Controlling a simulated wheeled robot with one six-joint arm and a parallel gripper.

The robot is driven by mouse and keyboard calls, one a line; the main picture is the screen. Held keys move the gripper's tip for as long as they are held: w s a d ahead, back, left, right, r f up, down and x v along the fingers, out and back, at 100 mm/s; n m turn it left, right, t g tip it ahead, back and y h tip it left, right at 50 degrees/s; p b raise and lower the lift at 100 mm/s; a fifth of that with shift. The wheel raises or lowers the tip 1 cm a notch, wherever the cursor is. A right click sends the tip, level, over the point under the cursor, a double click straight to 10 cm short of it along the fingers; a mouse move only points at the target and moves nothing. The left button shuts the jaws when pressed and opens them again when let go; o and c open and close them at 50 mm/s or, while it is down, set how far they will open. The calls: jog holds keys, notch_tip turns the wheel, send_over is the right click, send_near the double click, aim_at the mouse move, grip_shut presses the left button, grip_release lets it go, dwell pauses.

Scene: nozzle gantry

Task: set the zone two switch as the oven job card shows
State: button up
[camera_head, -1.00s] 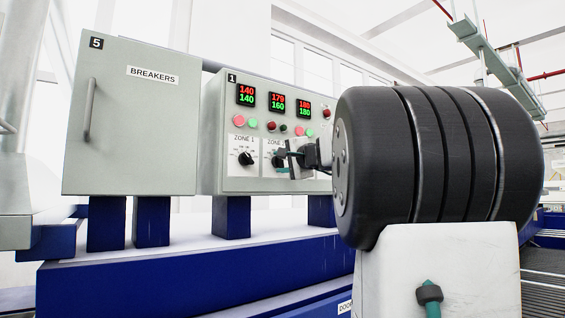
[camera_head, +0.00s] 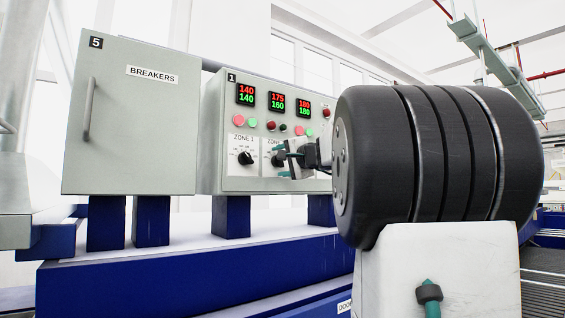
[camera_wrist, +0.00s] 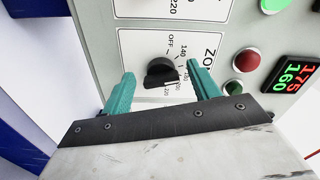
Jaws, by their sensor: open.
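The zone two switch is a black rotary knob (camera_wrist: 161,72) on a white plate (camera_wrist: 132,48) marked OFF, 140 and higher numbers; in the head view the knob (camera_head: 278,159) is partly covered by my gripper. Its white mark points toward the high-number end in the wrist view, but the exact number is unclear. My gripper (camera_wrist: 160,84) is open, its teal fingers either side of the knob, apart from it. It also shows in the head view (camera_head: 282,160). The zone two display (camera_head: 277,101) reads red 175 over green 160. I see no oven job card.
The zone 1 knob (camera_head: 245,158) sits just left on the same panel (camera_head: 213,150). Red and green buttons (camera_wrist: 246,60) lie above the zone two plate. A closed BREAKERS cabinet (camera_head: 150,130) stands at left. A blue base (camera_head: 180,265) runs below.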

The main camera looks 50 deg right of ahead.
jog(key=v, duration=0.7)
jog(key=shift+s, duration=0.4)
jog(key=shift+a, duration=0.1)
